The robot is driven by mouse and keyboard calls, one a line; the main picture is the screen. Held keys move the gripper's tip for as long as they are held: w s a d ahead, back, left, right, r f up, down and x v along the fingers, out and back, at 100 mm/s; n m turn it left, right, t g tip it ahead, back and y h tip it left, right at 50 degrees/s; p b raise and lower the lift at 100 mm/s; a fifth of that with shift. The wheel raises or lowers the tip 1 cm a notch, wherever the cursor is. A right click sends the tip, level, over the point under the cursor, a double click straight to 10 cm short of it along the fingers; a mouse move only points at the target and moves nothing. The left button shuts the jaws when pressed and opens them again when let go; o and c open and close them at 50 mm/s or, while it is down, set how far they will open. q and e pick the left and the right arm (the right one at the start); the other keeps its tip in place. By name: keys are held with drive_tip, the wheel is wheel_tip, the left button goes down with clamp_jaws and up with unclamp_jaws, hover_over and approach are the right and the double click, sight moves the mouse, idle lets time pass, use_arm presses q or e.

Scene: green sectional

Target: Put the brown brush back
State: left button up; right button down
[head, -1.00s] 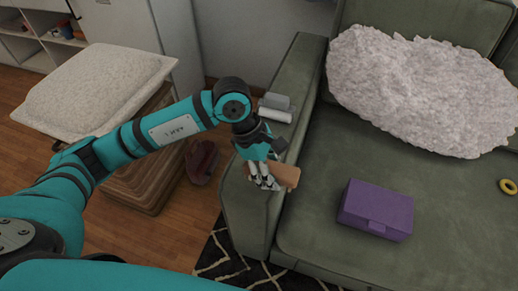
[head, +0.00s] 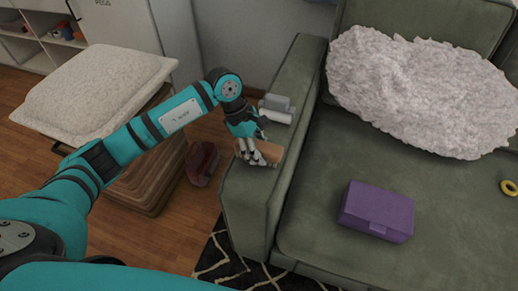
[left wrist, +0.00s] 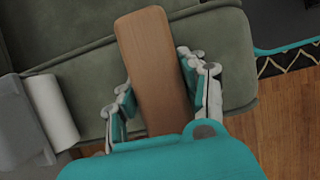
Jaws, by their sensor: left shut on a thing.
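The brown brush (head: 271,151) is in my left gripper (head: 258,158), over the green sofa's left armrest (head: 249,190). In the left wrist view the brush (left wrist: 150,60) shows as a long wooden block between the two fingers of the gripper (left wrist: 165,95), which is shut on it. Its far end reaches over the armrest. Whether the brush touches the armrest is not clear. My right gripper is in neither view.
A grey and white object (head: 276,108) lies on the armrest behind my gripper. A purple box (head: 377,211) and a fluffy white cushion (head: 420,90) are on the seat. A dark red item (head: 202,163) is on the floor beside a stack topped by a white cushion (head: 95,85).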

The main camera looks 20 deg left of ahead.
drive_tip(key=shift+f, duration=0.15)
use_arm(q)
drive_tip(key=o, duration=0.6)
drive_tip(key=shift+c, duration=0.2)
drive_tip(key=o, duration=0.5)
drive_tip(key=shift+c, duration=0.2)
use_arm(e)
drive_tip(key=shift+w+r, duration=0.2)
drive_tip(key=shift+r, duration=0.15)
use_arm(q)
drive_tip(key=shift+a+r, duration=0.1)
drive_tip(key=shift+r, duration=0.3)
drive_tip(key=v, duration=1.1)
drive_tip(key=shift+r+p, duration=0.2)
drive_tip(key=shift+p, duration=0.15)
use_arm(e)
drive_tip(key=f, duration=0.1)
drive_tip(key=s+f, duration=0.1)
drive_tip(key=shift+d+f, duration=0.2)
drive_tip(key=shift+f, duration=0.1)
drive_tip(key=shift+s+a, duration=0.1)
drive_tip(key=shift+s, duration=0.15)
